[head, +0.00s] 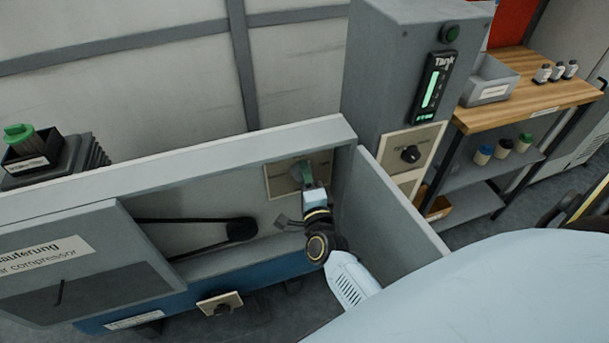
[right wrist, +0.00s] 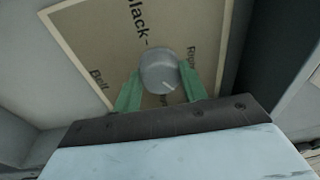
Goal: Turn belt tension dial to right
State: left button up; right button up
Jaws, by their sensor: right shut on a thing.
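The belt tension dial (right wrist: 160,68) is a round grey knob on a beige plate (right wrist: 95,45) in the right wrist view. In the head view my right gripper (head: 301,173) reaches the beige plate (head: 272,184) inside the open housing and mostly hides the dial. My left gripper is not in view.
The housing's side wall (head: 400,200) stands close on the right of my right arm. A black belt (head: 190,221) runs left of it. A grey column with another black knob (head: 410,154) stands behind, beside a wooden-topped shelf (head: 525,85). Another small knob plate (head: 220,303) sits low in front.

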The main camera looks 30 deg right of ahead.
jog(key=n+p, duration=0.1)
jog(key=n, duration=0.4)
jog(key=n+t+y+p, duration=0.1)
jog(key=n+p, duration=0.1)
jog(key=n, duration=0.4)
jog(key=shift+n, duration=0.6)
jog(key=o, duration=1)
jog(key=shift+c, duration=0.2)
jog(key=shift+s, duration=0.1)
jog(key=v, duration=1.3)
jog(key=shift+s+d+r, duration=0.1)
jog(key=shift+s, duration=0.05)
